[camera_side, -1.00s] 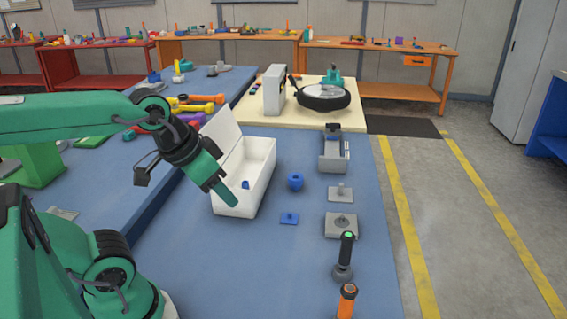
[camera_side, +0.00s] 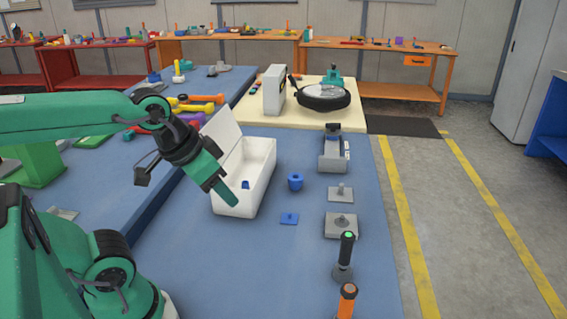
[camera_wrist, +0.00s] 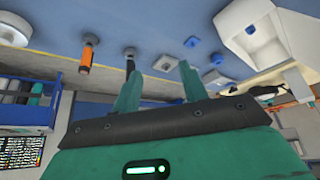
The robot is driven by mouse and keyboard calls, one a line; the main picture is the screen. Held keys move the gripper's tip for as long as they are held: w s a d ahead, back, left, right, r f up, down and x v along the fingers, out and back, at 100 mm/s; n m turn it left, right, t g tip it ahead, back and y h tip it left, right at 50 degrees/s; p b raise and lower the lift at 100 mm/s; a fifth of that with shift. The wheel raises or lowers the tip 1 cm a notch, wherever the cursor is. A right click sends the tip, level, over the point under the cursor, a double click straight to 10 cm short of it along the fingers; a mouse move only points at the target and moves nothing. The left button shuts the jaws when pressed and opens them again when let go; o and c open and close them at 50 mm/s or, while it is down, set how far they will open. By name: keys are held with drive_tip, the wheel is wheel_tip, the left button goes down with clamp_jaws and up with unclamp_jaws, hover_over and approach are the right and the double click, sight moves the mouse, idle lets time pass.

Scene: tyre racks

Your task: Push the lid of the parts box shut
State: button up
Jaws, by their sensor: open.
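The white parts box (camera_side: 262,178) stands on the blue bench with its lid (camera_side: 221,132) open. The lid tilts up and outward along the box's left side. A small blue piece (camera_side: 245,185) lies inside the box. My gripper (camera_side: 232,200) is over the near left part of the box, fingers pointing down and to the right, and hides part of the near wall. I cannot tell whether it touches the box. In the wrist view my gripper (camera_wrist: 158,78) is open with nothing between its fingers. The box (camera_wrist: 280,38) also shows there at the upper right.
Right of the box are a blue cup-like part (camera_side: 295,182), a flat blue part (camera_side: 289,218), grey blocks (camera_side: 341,226) and a grey holder (camera_side: 333,155). A black-handled tool (camera_side: 344,258) and an orange-handled one (camera_side: 347,300) stand nearer.

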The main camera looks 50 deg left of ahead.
drive_tip(key=shift+w+r, duration=0.1)
drive_tip(key=c, duration=0.6)
drive_tip(key=shift+w+a+r, duration=0.15)
clamp_jaws()
drive_tip(key=w+a+r+n+g, duration=0.1)
drive_tip(key=w+a+r+n, duration=0.25)
drive_tip(key=a+n, duration=0.2)
drive_tip(key=w+a+r+n+g+y, duration=0.1)
drive_tip(key=w+a+r+n, duration=0.1)
drive_tip(key=w+a+n, duration=0.4)
drive_tip(key=w+a+r+n+g, duration=0.1)
drive_tip(key=w+a+r+n, duration=0.15)
drive_tip(key=a, duration=0.45)
drive_tip(key=s+a+f+n+g, duration=0.1)
drive_tip(key=a+n, duration=0.5)
drive_tip(key=a, duration=0.7)
drive_tip(key=s+a+f+n+g+h, duration=0.1)
drive_tip(key=a+f+n, duration=0.3)
drive_tip(key=a, duration=0.9)
drive_tip(key=n, duration=0.2)
drive_tip(key=shift+a+f+n+g, duration=0.15)
drive_tip(key=shift+a+n+g, duration=0.15)
drive_tip(key=shift+a+g, duration=0.1)
